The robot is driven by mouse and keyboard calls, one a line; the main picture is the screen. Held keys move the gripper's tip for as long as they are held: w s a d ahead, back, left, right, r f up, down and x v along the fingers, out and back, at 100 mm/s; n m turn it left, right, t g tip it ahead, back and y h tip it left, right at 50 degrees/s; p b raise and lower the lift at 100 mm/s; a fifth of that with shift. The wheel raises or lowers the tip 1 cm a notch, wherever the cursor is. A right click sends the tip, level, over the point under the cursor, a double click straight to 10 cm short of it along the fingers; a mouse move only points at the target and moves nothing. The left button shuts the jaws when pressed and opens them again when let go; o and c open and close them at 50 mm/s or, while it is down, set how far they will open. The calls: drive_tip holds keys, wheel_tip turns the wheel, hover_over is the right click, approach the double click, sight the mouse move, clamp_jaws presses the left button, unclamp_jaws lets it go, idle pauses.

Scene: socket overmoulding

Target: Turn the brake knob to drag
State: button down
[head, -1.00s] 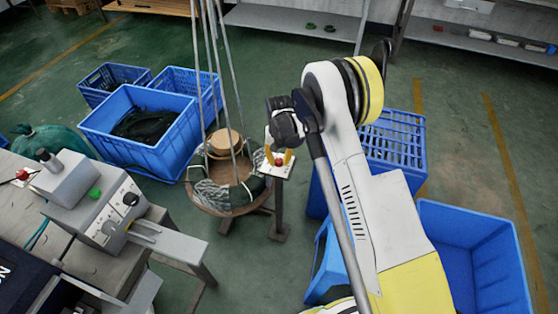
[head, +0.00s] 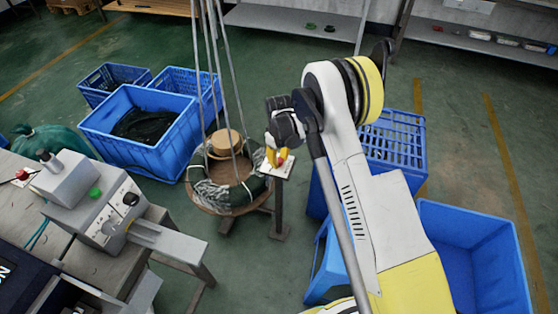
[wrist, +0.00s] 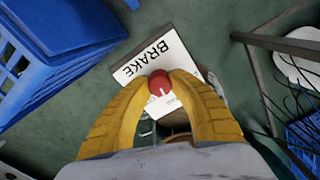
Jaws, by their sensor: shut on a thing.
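The brake knob (wrist: 159,80) is a small red knob with a white pointer line, on a white plate marked BRAKE (wrist: 158,52) in the wrist view. My gripper (wrist: 160,86) has yellow fingers that close on the knob from both sides. In the head view the knob (head: 280,161) shows as a red spot on top of the brake post (head: 279,205), with my gripper's yellow fingers beside it. The lower part of the plate, with any setting marks there, is mostly hidden by the fingers.
A round stand with a coil of cable (head: 240,195) and hanging rods is close left of the post. A blue crate (head: 395,145) stands close on the right, and a large blue bin (head: 150,130) is at the left. A grey machine (head: 110,215) is at lower left.

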sight(279, 160)
drive_tip(key=shift+n, duration=0.7)
drive_tip(key=c, duration=1.1)
unclamp_jaws()
wheel_tip(279, 160, up, 12)
